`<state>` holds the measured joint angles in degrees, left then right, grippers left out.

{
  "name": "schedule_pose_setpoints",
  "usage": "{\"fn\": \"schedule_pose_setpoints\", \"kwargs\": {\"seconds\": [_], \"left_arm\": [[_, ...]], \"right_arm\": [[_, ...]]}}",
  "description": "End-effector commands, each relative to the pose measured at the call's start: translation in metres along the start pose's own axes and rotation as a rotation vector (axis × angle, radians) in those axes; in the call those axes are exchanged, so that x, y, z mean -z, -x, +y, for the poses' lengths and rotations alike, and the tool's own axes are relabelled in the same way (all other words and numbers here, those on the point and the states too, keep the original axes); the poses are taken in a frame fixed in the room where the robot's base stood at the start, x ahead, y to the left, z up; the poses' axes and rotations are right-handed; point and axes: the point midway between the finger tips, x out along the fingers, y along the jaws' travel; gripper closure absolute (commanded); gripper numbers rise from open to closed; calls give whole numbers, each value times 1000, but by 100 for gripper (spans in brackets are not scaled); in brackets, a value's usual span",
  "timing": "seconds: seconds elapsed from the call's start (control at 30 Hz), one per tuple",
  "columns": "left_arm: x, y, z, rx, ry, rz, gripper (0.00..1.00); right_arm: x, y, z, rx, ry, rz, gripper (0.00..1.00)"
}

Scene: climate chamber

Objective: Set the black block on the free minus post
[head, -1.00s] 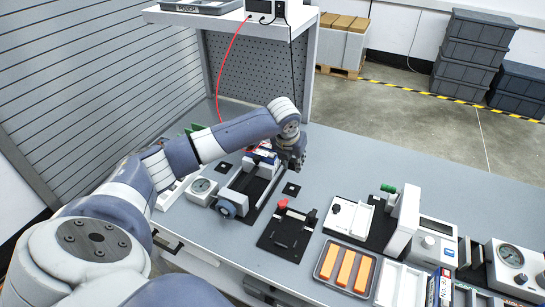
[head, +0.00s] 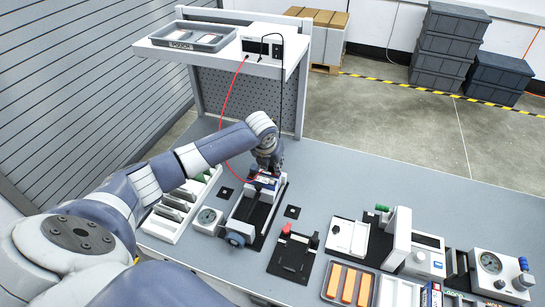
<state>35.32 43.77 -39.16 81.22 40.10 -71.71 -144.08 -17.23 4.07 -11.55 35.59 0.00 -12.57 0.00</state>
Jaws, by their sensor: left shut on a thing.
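My left gripper (head: 268,168) points down over the far end of the black-and-white fixture (head: 244,212). It is shut on the black block, which is mostly hidden by the fingers. The black lead (head: 281,105) runs from the power supply (head: 273,42) down to this gripper. A blue, white and red cell (head: 262,181) lies at the fixture's far end, just below the fingers. The red lead (head: 222,108) comes down to the same end. The minus post is hidden behind the gripper, and I cannot tell whether the block touches it. My right gripper is out of view.
A black stand with a red knob (head: 286,229) and a dark knob lies right of the fixture. An orange-bar tray (head: 333,294) and instruments fill the front right. The back right bench is clear.

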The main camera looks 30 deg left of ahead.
Motion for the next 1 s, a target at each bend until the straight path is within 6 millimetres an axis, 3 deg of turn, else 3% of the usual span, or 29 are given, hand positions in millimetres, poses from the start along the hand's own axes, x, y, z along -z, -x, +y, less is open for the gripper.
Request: {"fn": "schedule_pose_setpoints", "kwargs": {"seconds": [0.07,0.27,0.9,1.0], "left_arm": [[-1,5,0,0,-1,0,100],[0,1,0,0,-1,0,100],[21,-47,0,-1,0,0,100],[21,-48,0,0,0,0,100]], "right_arm": [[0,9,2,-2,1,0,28],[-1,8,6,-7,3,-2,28],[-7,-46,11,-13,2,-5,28],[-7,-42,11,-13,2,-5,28]]}}
